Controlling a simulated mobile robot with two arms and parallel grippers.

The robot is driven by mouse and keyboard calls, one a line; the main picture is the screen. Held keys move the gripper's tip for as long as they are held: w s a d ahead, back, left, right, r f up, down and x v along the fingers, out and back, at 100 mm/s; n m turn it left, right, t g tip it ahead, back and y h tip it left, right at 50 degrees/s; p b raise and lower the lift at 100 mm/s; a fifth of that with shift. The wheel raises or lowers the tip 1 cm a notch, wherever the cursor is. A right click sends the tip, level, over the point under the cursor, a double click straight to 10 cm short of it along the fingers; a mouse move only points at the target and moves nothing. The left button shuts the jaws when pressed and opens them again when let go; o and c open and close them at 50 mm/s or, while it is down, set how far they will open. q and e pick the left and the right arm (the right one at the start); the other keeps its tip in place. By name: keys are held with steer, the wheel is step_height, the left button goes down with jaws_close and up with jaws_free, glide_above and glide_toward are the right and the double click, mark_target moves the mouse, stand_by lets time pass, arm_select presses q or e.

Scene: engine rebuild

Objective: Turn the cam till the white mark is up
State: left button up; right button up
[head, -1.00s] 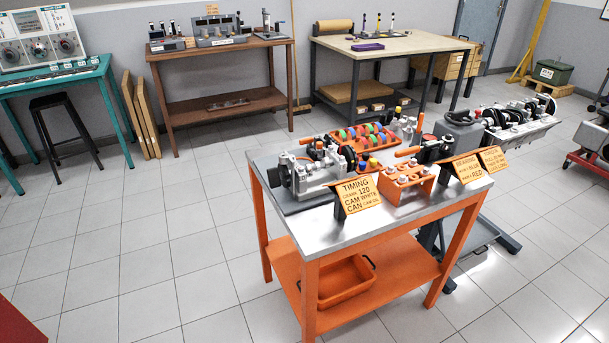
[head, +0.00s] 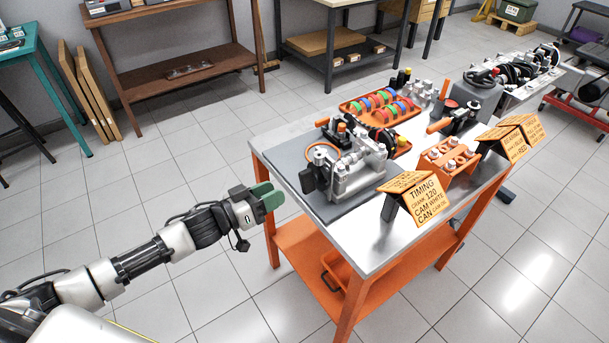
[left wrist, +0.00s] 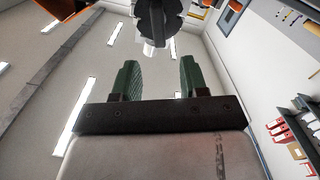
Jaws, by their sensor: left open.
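The silver timing unit (head: 357,172) stands on a grey plate at the left end of the orange-legged bench. It has a dark knob or wheel on its left side and an orange ring above that. I cannot make out the cam's white mark. The timing sign (head: 421,200) stands in front of it and carries the words cam and white. My left gripper (head: 268,196) is off the bench's left edge, apart from the unit. In the left wrist view its green fingers (left wrist: 156,80) are spread with nothing between them. My right gripper is not in view.
An orange tray of coloured rings (head: 360,106) lies behind the unit. An orange block with silver pegs (head: 448,160) and more signs (head: 512,137) stand to the right. The floor left of the bench (head: 190,140) is clear.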

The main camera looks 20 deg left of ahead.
mark_target(300, 179)
arm_select(q)
steer(key=p+x, duration=0.1)
steer(key=x, duration=0.8)
steer(key=shift+w+d, duration=0.25)
steer(key=shift+d, duration=0.05)
steer(key=c, duration=0.8)
steer(key=shift+m, duration=0.4)
